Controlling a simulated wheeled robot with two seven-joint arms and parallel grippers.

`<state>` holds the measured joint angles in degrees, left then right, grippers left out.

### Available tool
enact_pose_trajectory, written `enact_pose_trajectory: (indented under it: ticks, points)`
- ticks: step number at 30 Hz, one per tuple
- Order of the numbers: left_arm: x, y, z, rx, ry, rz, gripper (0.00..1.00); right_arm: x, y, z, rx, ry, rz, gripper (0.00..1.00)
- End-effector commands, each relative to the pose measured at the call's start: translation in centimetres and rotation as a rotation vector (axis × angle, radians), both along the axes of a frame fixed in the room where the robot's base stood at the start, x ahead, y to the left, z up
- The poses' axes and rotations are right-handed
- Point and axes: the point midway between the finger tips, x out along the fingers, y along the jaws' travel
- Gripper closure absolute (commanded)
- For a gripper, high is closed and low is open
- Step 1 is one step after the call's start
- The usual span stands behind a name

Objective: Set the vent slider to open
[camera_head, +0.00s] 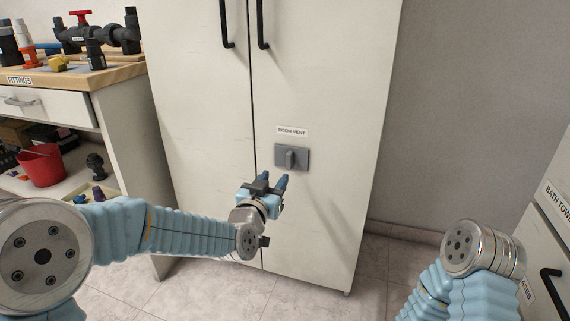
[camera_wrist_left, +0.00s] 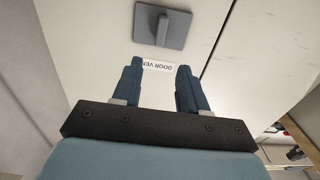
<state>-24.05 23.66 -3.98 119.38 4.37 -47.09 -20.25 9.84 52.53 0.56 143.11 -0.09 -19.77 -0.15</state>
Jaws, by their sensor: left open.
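The vent slider (camera_head: 290,159) is a dark grey upright tab on a grey plate on the right door of a white cabinet, under a "DOOR VENT" label (camera_head: 292,132). The plate with its tab also shows at the top of the left wrist view (camera_wrist_left: 162,26), where the label (camera_wrist_left: 158,66) appears upside down between the fingers. My left gripper (camera_head: 277,182) is open and empty, a little below and left of the slider in the head view and apart from it. My right arm (camera_head: 470,260) shows at the lower right, but its gripper is out of view.
Black door handles (camera_head: 262,25) are high on the cabinet. A wooden-topped bench (camera_head: 90,76) with pipe fittings stands at left, with a red bucket (camera_head: 40,165) on its shelf. A drawer unit (camera_head: 548,235) stands at right. Floor before the cabinet is clear.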

Motion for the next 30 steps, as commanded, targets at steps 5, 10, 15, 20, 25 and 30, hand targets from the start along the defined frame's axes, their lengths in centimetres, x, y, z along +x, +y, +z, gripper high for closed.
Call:
enact_pose_trajectory:
  ticks: [5, 10, 15, 20, 25, 30]
  points:
    - [4.0, -1.3, -0.1, 0.001, 0.002, 0.000, 0.57, 0.0, 0.0, 0.3, 0.000, -0.001, 0.000, 1.00]
    - [7.6, -2.4, -0.1, 0.000, 0.003, 0.000, 0.57, 0.0, 0.0, 0.4, -0.001, -0.001, 0.000, 1.00]
    - [9.9, -3.2, -0.2, 0.000, 0.004, 0.000, 0.57, 0.0, -0.1, 0.6, -0.001, -0.001, -0.002, 1.00]
    - [10.8, -3.5, -0.1, 0.000, 0.004, 0.000, 0.57, 0.0, -0.1, 0.6, -0.001, -0.001, -0.002, 1.00]
    - [10.9, -3.5, -0.2, 0.000, 0.004, -0.001, 0.57, 0.0, -0.1, 0.6, -0.001, -0.001, -0.002, 1.00]
    - [10.8, -3.5, -0.2, 0.000, 0.004, -0.001, 0.70, 0.0, -0.1, 0.6, -0.001, -0.001, -0.002, 1.00]
